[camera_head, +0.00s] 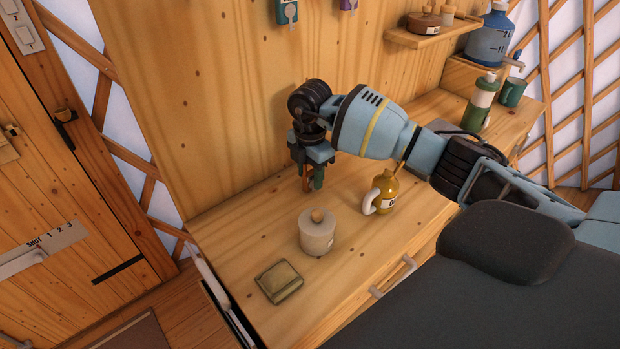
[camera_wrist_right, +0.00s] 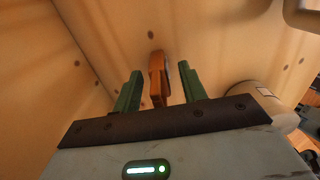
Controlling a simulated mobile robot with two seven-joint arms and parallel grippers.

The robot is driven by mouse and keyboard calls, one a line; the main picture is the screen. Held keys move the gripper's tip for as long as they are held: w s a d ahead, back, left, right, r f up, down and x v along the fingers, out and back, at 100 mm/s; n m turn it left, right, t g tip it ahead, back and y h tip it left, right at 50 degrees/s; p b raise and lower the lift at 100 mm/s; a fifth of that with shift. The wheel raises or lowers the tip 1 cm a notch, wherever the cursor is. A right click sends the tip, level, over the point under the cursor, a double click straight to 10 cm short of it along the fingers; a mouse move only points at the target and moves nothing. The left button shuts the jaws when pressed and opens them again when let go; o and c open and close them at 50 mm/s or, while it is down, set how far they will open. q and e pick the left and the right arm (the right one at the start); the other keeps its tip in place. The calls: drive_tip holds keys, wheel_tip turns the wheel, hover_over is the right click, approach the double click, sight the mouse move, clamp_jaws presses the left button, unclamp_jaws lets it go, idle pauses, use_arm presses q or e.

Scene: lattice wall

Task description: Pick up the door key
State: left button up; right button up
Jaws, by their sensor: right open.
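An orange-brown piece (camera_wrist_right: 157,78), probably the door key or its tag, stands between the two green fingers of my right gripper (camera_wrist_right: 160,71) in the right wrist view. A gap shows on each side of it, so the jaws are open around it and not closed on it. In the head view my right gripper (camera_head: 312,178) points down close to the wooden wall panel, above the back of the counter, and a bit of the orange piece (camera_head: 307,184) shows at its fingers. The arm hides how the piece is held up. My left gripper is not in view.
A green bottle (camera_head: 480,104) is farther right. A shelf (camera_head: 432,36) and small hanging items are above.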

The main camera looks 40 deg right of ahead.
drive_tip(key=shift+f, duration=0.25)
drive_tip(key=shift+c, duration=0.4)
clamp_jaws()
drive_tip(key=shift+r, duration=0.1)
wheel_tip(320, 180, up, 10)
drive_tip(key=shift+f, duration=0.1)
